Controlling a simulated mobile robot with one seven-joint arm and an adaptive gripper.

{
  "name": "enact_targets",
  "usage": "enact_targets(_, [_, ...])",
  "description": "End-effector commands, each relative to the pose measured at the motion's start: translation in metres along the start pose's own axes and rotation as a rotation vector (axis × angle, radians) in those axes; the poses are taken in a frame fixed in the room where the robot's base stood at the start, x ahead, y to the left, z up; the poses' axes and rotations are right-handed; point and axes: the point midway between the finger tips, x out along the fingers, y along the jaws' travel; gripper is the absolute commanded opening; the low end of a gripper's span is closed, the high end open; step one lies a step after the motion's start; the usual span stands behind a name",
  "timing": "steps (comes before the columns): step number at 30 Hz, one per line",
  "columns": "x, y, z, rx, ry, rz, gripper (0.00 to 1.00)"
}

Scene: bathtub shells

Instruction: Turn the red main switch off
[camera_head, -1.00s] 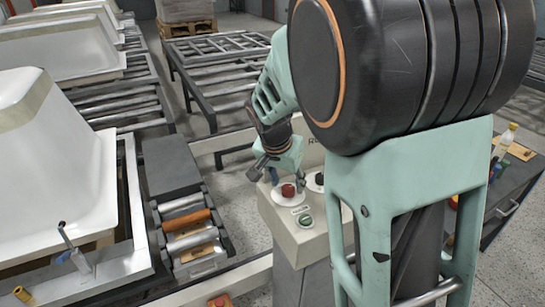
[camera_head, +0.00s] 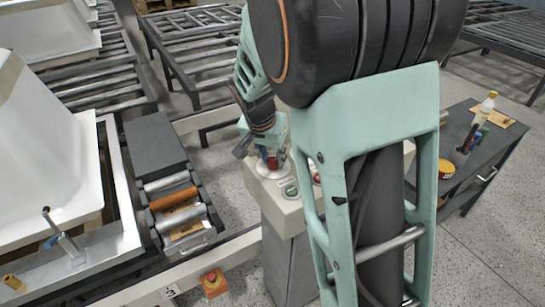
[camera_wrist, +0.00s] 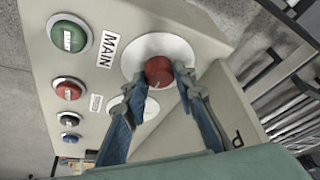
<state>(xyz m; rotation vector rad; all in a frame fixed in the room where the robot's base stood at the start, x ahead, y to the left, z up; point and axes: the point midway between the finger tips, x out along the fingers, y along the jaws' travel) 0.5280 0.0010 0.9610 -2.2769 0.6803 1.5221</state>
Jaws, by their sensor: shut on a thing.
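The red main switch (camera_wrist: 158,71) is a round knob on a white disc, beside a "MAIN" label, on a beige control panel (camera_wrist: 50,25). In the wrist view my gripper (camera_wrist: 160,77) has one finger on each side of the knob and is shut on it. In the head view the panel (camera_head: 285,208) stands on a grey post, and my gripper (camera_head: 272,158) is over the red switch (camera_head: 272,164), partly hiding it. I cannot tell the knob's turn position clearly.
A white tub shell (camera_head: 50,150) is at left, a dark side table (camera_head: 490,150) at right.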

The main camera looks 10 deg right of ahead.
Motion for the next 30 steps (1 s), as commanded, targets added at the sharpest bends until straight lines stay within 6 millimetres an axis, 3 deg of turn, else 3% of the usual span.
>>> enact_targets(11, [0.0007, 0.0018, -0.0003, -0.116, 0.001, -0.051, 0.01])
enact_targets(30, [0.0035, 0.0057, -0.0020, -0.606, 0.003, -0.256, 0.01])
